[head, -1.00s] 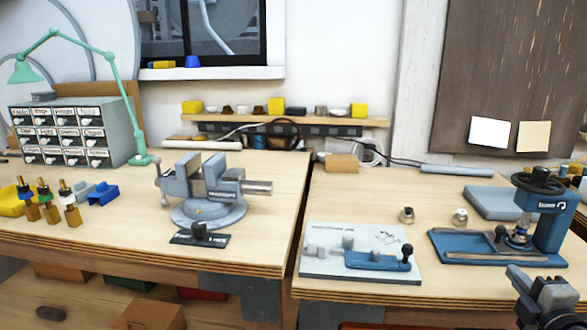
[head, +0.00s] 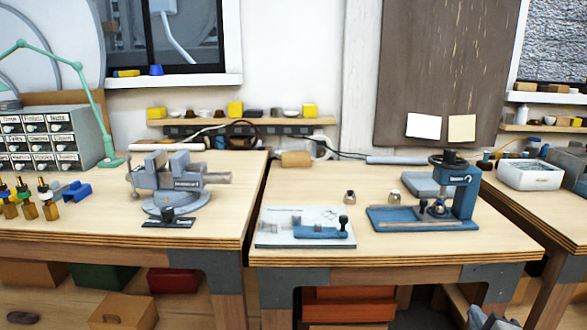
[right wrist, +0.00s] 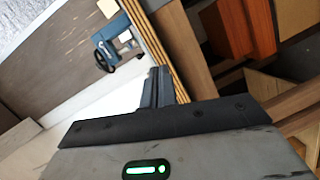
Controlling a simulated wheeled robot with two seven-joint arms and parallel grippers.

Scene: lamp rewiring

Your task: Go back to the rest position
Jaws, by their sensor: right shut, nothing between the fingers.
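My right gripper (head: 488,318) shows at the bottom right edge of the head view, low in front of the right bench and partly cut off. In the right wrist view its fingers (right wrist: 156,88) are together with nothing between them. They stand beside the bench edge in that picture, apart from the blue press (right wrist: 118,38). My left gripper is in neither view.
The blue press (head: 455,195), a white fixture board (head: 280,238) and two small metal fittings stand on the right bench (head: 420,248). A grey vise (head: 175,185) stands on the left bench (head: 100,220). Drawers (right wrist: 245,28) lie under the bench. A white bin (head: 530,175) stands far right.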

